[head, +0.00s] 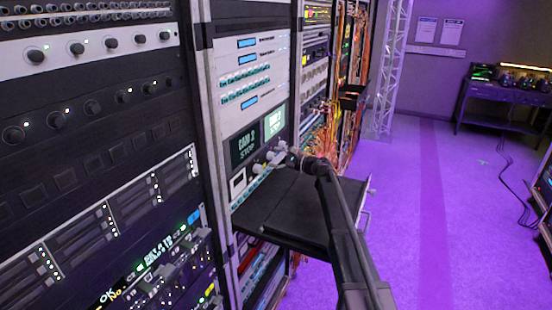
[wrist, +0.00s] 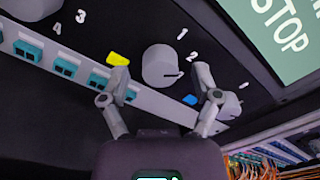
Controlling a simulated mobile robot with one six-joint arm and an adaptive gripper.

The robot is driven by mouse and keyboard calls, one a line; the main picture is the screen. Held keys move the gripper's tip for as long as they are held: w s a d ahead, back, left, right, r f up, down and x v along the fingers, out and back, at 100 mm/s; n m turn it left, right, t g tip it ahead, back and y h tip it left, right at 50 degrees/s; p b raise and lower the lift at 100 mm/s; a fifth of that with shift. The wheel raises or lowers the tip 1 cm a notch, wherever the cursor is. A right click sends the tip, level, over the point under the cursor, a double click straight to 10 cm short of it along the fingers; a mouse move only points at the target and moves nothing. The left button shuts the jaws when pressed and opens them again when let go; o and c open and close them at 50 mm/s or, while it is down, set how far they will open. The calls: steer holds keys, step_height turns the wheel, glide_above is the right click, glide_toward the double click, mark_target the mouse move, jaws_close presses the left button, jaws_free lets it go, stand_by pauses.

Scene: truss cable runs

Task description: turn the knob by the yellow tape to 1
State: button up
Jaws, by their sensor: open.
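The knob by the yellow tape (wrist: 158,67) is a light grey round knob on a dark panel in the wrist view. The yellow tape (wrist: 118,59) is just left of it. A dark mark on the knob points right, slightly below the printed 2 (wrist: 193,58); the printed 1 (wrist: 182,34) is above that. My gripper (wrist: 163,82) is open, with one finger on each side of this knob; I cannot tell whether either touches.
Another knob (wrist: 230,106) is close behind my right finger, with blue tape (wrist: 190,99) beside it. A third knob (wrist: 30,7) is at upper left. A strip of teal sockets (wrist: 70,66) runs below. A black shelf (head: 285,210) juts out under my arm.

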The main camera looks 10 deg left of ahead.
jaws_close()
steer(key=shift+n, duration=0.4)
steer(key=n, duration=0.9)
steer(key=shift+r, duration=0.1)
stand_by(0.4)
stand_by(0.5)
jaws_free()
steer(key=shift+a, duration=0.1)
